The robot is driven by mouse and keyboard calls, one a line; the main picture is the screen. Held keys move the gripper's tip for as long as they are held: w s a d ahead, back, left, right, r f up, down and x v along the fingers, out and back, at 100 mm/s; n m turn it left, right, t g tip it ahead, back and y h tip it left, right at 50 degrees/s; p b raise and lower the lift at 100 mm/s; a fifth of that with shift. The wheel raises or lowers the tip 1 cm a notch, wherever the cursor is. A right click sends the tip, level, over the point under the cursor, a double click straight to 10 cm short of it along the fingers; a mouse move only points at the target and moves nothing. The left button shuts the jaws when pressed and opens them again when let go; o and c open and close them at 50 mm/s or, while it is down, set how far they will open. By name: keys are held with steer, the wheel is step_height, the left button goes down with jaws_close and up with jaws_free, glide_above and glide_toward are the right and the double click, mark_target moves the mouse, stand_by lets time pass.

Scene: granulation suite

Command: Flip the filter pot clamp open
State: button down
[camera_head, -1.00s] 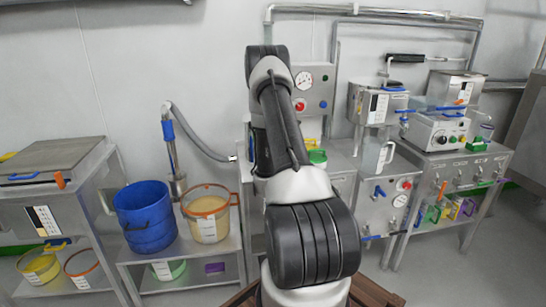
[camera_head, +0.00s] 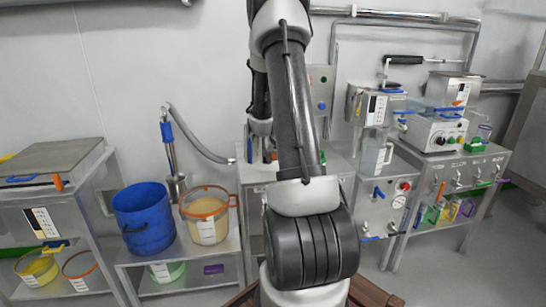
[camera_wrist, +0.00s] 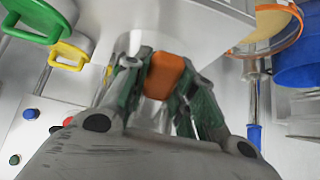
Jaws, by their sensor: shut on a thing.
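In the wrist view, my gripper (camera_wrist: 164,68) is shut on an orange clamp tab (camera_wrist: 167,84), with a finger on each side. The tab lies against a shiny metal vessel (camera_wrist: 205,28), which seems to be the filter pot; I cannot tell whether the clamp has turned. In the head view, my gripper (camera_head: 261,150) points down over the middle bench, partly hidden by my arm. The pot and clamp cannot be made out there.
A blue bucket (camera_head: 144,222) and an orange-rimmed tub (camera_head: 206,214) stand on the left shelf. A hose wand (camera_head: 170,140) leans behind them. A button panel (camera_head: 321,90) is on the wall. Metal machines (camera_head: 376,105) stand to the right.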

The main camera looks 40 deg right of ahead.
steer(key=shift+r+g+y, duration=0.55)
steer(key=shift+g+y, duration=0.05)
steer(key=shift+g, duration=0.3)
step_height(320, 180, up, 2)
steer(key=g+y, duration=0.2)
steer(key=g, duration=0.1)
steer(key=shift+s+a+r+g, duration=0.1)
steer(key=shift+s+g, duration=0.05)
steer(key=shift+g, duration=0.15)
steer(key=shift+r, duration=0.2)
stand_by(0.3)
steer(key=c, duration=1.3)
jaws_free()
steer(key=shift+w, duration=0.25)
steer(key=shift+o, duration=0.7)
steer(key=shift+s+f, duration=0.15)
steer(key=shift+f, duration=0.1)
step_height(320, 180, up, 12)
steer(key=s+a, duration=0.1)
steer(key=s, duration=0.1)
steer(key=shift+c, duration=0.4)
